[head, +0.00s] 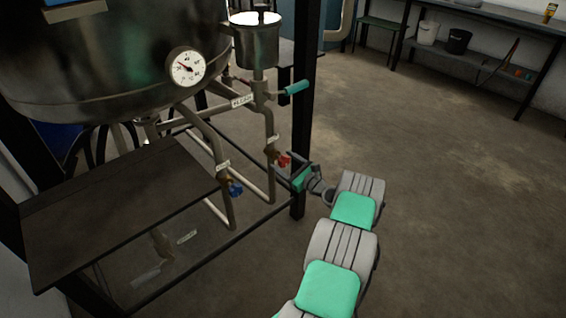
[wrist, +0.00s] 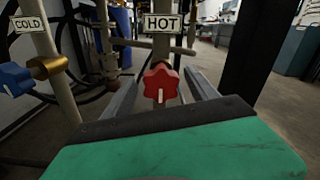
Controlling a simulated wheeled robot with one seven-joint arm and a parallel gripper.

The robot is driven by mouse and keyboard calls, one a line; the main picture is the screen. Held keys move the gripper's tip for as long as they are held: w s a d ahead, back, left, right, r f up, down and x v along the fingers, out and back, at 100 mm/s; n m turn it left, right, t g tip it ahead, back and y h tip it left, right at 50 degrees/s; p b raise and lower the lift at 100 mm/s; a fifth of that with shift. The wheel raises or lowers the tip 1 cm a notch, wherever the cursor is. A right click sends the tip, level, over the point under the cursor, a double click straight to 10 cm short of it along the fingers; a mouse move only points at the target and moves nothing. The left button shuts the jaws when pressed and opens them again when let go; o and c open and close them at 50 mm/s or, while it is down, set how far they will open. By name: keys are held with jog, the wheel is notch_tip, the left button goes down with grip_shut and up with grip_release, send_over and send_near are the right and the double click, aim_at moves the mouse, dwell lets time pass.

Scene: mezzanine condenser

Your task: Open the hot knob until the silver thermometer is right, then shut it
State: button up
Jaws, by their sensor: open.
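The hot knob (wrist: 161,82) is a red star-shaped knob with a white mark, under a label reading HOT (wrist: 163,23) in the wrist view. It also shows as a small red knob (head: 284,161) in the head view. My gripper (head: 283,163) is open, its two fingers (wrist: 160,88) on either side of the red knob; I cannot tell whether they touch it. A round white dial with a silver rim (head: 186,67), likely the silver thermometer, is on the large metal vessel (head: 110,70). Its needle points to the upper left; the numbers are too small to read.
The blue cold knob (wrist: 14,78) sits on the pipe left of the hot one, also in the head view (head: 235,187). A teal handle (head: 297,87) sticks out above. A black post (head: 303,110) stands close to my gripper. The floor (head: 440,170) at right is clear.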

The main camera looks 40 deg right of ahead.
jog(key=shift+w, duration=0.65)
jog(key=shift+c, duration=0.5)
jog(key=c, duration=1.2)
jog(key=shift+d, duration=0.15)
jog(key=shift+c, duration=0.3)
